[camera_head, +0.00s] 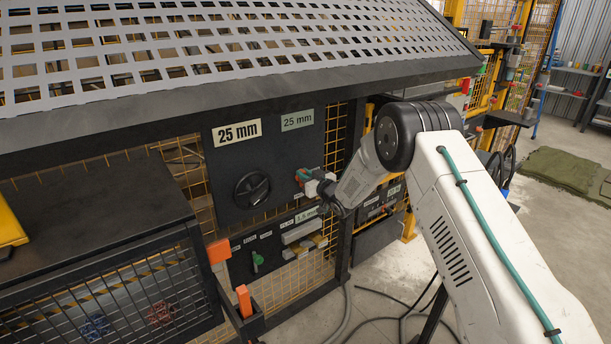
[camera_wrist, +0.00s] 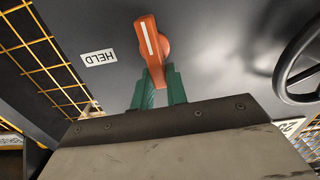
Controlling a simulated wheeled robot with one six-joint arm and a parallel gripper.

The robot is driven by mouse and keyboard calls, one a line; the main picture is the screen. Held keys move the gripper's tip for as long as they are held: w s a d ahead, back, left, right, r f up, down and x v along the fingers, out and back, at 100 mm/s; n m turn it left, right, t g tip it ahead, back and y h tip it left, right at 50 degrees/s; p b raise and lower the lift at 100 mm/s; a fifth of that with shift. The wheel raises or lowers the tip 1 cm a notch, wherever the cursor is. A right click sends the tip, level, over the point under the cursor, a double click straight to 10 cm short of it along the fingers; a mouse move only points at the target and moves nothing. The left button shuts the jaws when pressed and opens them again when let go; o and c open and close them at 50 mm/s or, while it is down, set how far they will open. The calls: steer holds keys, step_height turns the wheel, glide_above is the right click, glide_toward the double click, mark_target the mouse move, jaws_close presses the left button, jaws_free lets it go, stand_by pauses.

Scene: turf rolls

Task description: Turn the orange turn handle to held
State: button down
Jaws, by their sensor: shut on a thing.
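The orange turn handle (camera_wrist: 152,45) stands out from the dark panel in the wrist view, with a white line along it. Its line runs nearly up and down in that view, leaning a little left at the top. The HELD label (camera_wrist: 98,57) is upside down to its left, apart from it. My gripper (camera_wrist: 158,88) has its green fingers closed around the lower part of the handle. In the head view my gripper (camera_head: 308,181) is at the panel's right side, and a bit of the orange handle (camera_head: 300,174) shows there.
A black round handwheel (camera_head: 252,190) is beside the turn handle and shows at the right of the wrist view (camera_wrist: 284,70). A green knob (camera_head: 257,262) is on the lower panel. A slotted sloping top (camera_head: 220,50) overhangs the panel. Cables (camera_head: 385,319) lie on the floor.

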steer(key=n, duration=0.3)
steer(key=a+n, duration=0.1)
steer(key=n, duration=0.2)
steer(key=s+f+n, duration=0.1)
steer(key=n, duration=0.2)
steer(key=shift+a, duration=0.3)
steer(key=n, duration=0.2)
steer(key=f+n, duration=0.1)
steer(key=n, duration=0.1)
steer(key=shift+s+a+n, duration=0.15)
steer(key=shift+a+n, duration=0.05)
steer(key=shift+n, duration=0.1)
steer(key=shift+f+n, duration=0.2)
steer(key=shift+n, duration=0.75)
steer(key=shift+f+n, duration=0.2)
steer(key=shift+n, duration=0.75)
steer(key=c, duration=1.4)
jaws_free()
steer(key=v, duration=0.8)
